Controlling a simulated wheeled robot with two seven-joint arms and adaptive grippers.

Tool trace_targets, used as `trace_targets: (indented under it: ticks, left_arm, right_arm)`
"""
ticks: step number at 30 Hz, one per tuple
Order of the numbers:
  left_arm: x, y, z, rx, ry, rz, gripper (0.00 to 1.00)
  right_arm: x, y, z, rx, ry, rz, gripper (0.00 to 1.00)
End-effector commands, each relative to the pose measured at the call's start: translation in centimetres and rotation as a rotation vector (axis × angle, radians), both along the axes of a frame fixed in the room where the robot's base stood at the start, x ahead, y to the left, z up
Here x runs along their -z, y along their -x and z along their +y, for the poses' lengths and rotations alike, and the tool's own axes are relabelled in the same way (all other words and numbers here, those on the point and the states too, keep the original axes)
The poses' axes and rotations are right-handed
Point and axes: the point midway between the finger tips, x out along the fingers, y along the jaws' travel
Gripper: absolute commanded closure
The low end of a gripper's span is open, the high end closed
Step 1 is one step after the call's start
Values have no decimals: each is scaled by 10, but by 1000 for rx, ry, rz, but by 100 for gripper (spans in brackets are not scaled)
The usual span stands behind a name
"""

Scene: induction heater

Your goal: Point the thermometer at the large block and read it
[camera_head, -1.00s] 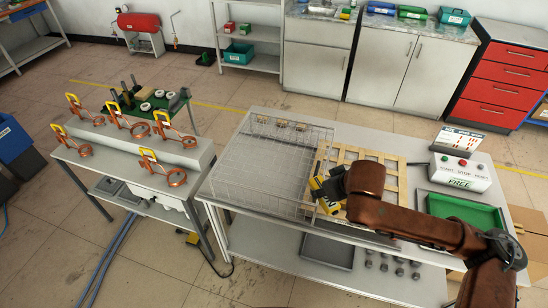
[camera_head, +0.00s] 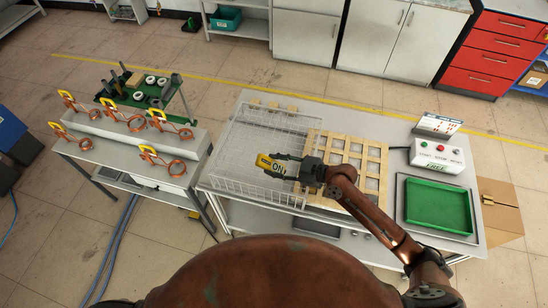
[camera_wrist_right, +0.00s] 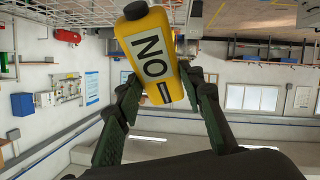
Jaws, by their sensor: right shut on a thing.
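No reading can be made out. I cannot pick out the large block with certainty; pale pieces show in the openings of the wooden grid (camera_head: 318,140). My left gripper is not in view.
The wire basket (camera_head: 240,165) and wooden grid share the table with a green tray (camera_head: 438,205), a button box (camera_head: 440,158) and a sign (camera_head: 437,125). At left, a bench (camera_head: 130,163) carries several copper coils (camera_head: 136,122). A green-topped stand (camera_head: 150,95) is behind it.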

Motion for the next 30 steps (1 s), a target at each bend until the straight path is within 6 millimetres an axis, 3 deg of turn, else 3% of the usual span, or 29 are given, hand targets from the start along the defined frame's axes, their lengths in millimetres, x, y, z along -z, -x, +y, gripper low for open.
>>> trace_targets:
  ticks: [4, 12, 30]
  left_arm:
    - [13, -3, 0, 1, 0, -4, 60]
    - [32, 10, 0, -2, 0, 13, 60]
    - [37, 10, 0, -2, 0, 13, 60]
  right_arm:
    - [15, 0, -9, -2, 1, 0, 93]
    - [35, 0, -30, -1, 2, 1, 93]
    - [40, 0, -40, 0, 3, -1, 93]
